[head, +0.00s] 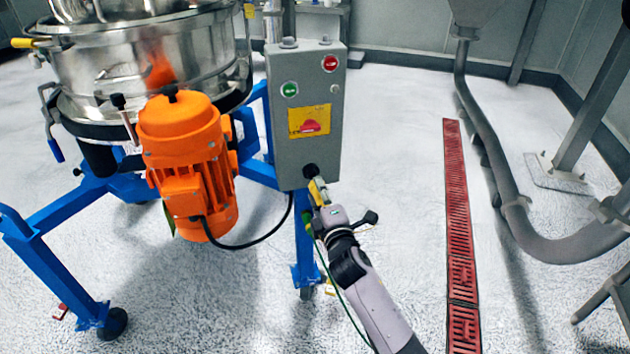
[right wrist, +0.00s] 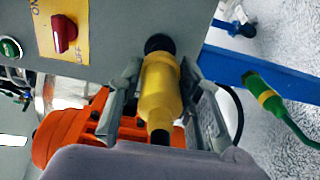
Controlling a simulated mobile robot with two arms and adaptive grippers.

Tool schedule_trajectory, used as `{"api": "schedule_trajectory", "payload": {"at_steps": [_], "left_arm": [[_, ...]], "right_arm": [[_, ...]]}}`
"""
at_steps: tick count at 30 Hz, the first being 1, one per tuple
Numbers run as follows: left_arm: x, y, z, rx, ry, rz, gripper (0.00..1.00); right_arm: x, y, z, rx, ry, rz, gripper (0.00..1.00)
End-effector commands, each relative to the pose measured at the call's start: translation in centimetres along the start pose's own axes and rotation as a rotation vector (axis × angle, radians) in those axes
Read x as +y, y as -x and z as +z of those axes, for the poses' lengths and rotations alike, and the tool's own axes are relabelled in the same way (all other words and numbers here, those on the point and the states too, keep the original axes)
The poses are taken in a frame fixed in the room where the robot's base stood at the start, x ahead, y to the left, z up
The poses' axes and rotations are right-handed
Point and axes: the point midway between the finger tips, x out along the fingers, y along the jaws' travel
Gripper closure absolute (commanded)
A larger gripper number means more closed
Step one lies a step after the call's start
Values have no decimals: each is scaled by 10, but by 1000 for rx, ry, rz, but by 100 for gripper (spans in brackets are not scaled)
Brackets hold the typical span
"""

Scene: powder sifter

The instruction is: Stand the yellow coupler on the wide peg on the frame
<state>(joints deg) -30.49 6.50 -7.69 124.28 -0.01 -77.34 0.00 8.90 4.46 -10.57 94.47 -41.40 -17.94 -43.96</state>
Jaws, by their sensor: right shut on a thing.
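The yellow coupler (right wrist: 160,88) is between the two fingers of my right gripper (right wrist: 163,98), which is shut on it. Its far end meets or overlaps a black round part (right wrist: 160,43) at the lower edge of the grey control box; I cannot tell whether they are joined. In the head view the coupler (head: 318,190) is a small yellow patch at the box's lower right corner, by my right gripper (head: 322,200). The blue frame (head: 257,172) stands behind and left. I cannot make out the wide peg on it. My left gripper is not in view.
The grey control box (head: 300,120) hangs close above my right gripper. The orange motor (head: 187,165) and steel sifter (head: 140,60) stand left. A green-and-yellow connector (right wrist: 265,97) on a green cable shows by the blue frame. Right of my arm lies open floor with a red drain (head: 458,200).

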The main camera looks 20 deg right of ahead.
Motion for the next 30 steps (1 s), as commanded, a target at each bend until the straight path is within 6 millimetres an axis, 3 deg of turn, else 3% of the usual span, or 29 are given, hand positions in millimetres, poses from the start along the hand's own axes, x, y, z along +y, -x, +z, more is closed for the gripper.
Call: {"api": "schedule_trajectory", "payload": {"at_steps": [12, 22, 26, 30], "left_arm": [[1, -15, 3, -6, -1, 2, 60], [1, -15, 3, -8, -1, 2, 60], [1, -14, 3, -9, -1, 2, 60], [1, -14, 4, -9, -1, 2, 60]], "right_arm": [[1, 12, 0, 0, -1, 1, 100], [0, 15, 0, 0, 0, 0, 100], [2, 41, 2, 1, 9, 1, 100], [13, 95, 2, 9, 17, 3, 100]]}}
